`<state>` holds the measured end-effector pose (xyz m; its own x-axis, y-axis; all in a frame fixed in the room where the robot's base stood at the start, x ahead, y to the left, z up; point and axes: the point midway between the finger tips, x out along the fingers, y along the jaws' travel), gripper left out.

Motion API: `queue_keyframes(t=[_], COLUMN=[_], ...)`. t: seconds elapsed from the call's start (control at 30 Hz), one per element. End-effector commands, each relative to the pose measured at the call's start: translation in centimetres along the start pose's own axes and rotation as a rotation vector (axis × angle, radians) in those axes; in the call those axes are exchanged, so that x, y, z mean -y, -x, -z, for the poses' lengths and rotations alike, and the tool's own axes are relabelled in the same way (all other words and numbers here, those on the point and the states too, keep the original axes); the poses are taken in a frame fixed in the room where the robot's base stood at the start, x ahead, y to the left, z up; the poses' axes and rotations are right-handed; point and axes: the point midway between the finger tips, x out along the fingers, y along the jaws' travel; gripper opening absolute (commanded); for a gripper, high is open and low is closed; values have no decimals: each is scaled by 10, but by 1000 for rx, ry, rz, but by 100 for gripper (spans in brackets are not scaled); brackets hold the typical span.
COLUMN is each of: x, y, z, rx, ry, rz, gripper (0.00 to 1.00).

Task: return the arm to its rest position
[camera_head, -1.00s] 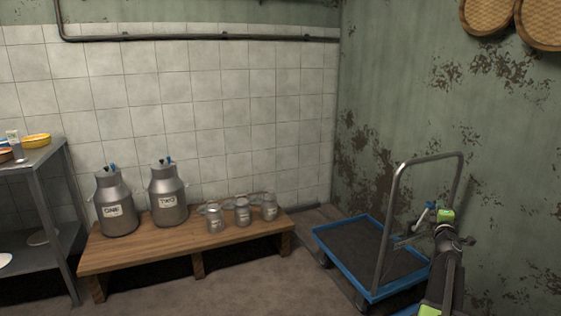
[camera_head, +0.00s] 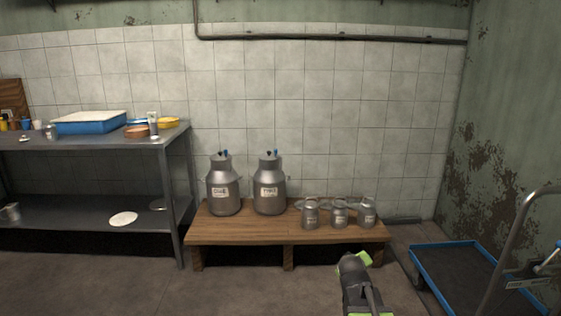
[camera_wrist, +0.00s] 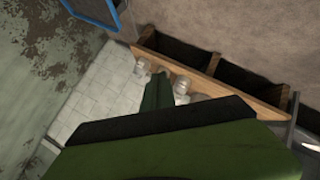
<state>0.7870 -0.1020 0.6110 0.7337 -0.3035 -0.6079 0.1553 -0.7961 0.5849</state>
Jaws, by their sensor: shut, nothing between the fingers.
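My gripper (camera_head: 354,263) is at the lower right of the head view, its green tip in front of the right part of the wooden bench. It is shut and holds nothing. My dark arm runs down from it to the bottom edge of the picture. In the wrist view the gripper's green and black parts (camera_wrist: 155,92) fill the lower middle and hide much of the scene. The view there is tilted.
The wooden bench (camera_head: 240,233) bears two large cans, ONE (camera_head: 223,190) and another (camera_head: 269,190), and three small cans (camera_head: 339,213). A steel shelf (camera_head: 90,215) stands left. A blue-edged trolley (camera_head: 440,272) is right. Bare floor (camera_head: 240,290) lies in front.

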Motion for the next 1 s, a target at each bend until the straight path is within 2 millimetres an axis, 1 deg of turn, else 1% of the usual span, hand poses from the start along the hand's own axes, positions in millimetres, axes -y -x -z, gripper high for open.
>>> queue_keyframes(t=[0.03, 0.07, 0.1, 0.17, 0.2, 0.27, 0.3, 0.37, 0.4, 0.47, 0.5, 0.53, 0.77, 0.87, 1.0], x=[36, 54, 74, 100, 113, 130, 141, 156, 165, 172, 160, 152, 114, 92, 53], y=[15, 22, 31, 46, 57, 73, 85, 103, 115, 132, 144, 150, 190, 212, 253], z=[-13, -22, -35, -56, -70, -89, -100, -114, -123, -137, -128, -122, -86, -66, -30], rx=[67, 113, 175, 271, 336, 430, 491, 583, 648, 754, 768, 764, 760, 759, 758], ry=[-50, -83, -125, -184, -223, -274, -302, -341, -363, -395, -412, -410, -407, -406, -405], rz=[84, 132, 190, 270, 317, 382, 423, 479, 513, 542, 533, 532, 530, 530, 530], gripper=[0, 0, 0, 0, 0, 0, 0, 0, 0, 0, 0, 0, 0, 0, 0])
